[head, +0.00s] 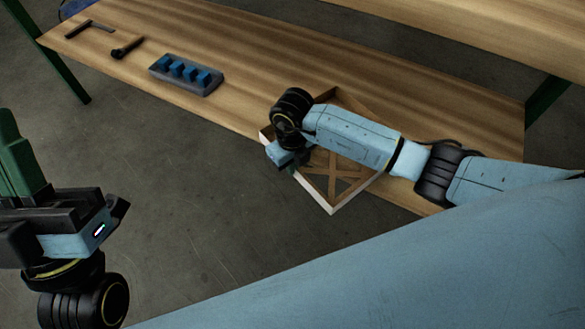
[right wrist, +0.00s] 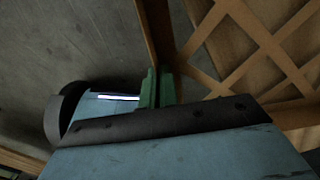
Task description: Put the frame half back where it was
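The frame half (head: 345,203) is a shallow wooden frame with pale outer sides and a brown crossed lattice inside. In the head view it is at the front edge of the wooden shelf, with a corner jutting out over the floor. My right gripper (head: 285,155) is at its left side; the arm hides part of the frame. In the right wrist view the lattice (right wrist: 250,28) is close, and the green fingertips (right wrist: 157,88) are on either side of the frame's thin wall, closed on it. My left gripper (head: 14,155) is at the far left, above the floor, partly cut off.
The wooden shelf (head: 235,55) holds a grey tray (head: 205,90) with several blue pieces, a dark hammer-like tool (head: 127,47) and an angled dark tool (head: 88,29). A higher wooden surface (head: 480,35) overhangs at upper right. Green legs (head: 68,65) stand at the ends.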

